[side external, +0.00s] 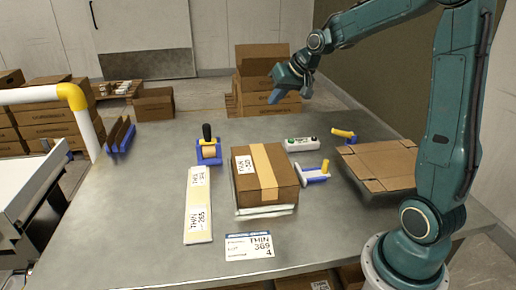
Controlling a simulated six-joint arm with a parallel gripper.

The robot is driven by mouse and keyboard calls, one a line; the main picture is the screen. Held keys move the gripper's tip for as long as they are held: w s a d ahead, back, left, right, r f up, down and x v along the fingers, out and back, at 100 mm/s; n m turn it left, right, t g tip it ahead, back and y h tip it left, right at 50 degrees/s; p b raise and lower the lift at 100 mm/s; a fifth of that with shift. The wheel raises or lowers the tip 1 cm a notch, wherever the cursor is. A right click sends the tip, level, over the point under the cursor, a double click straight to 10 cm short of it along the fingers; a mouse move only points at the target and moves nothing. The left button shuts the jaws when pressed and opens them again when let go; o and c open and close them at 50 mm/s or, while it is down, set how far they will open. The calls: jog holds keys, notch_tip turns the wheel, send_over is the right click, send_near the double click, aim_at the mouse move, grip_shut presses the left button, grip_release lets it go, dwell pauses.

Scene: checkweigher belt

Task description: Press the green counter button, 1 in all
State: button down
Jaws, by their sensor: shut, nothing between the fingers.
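A small white counter box (304,144) lies on the grey table behind the brown carton. A green button (291,141) shows at its left part, and a dark spot shows farther right on it. My gripper (273,100) is shut and empty. It hangs in the air at the upper middle of the picture, above and to the left of the counter box in the picture, apart from it. Its fingers point down and to the left.
A taped carton (285,178) stands on the table (130,215) in front of the counter.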

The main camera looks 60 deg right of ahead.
jog(key=w+d+f+m, duration=0.35)
jog(key=d+f, duration=0.25)
jog(key=d, duration=0.5)
jog(key=m+t, duration=0.2)
send_over(294, 141)
notch_tip(294, 141, down, 7)
jog(key=shift+a+n+h, duration=0.1)
jog(key=shift+n+h, duration=0.15)
jog(key=shift+h, duration=0.15)
jog(key=shift+f, duration=4.4)
jog(key=shift+f, duration=0.8)
jog(key=shift+r, duration=0.8)
jog(key=shift+r, duration=0.15)
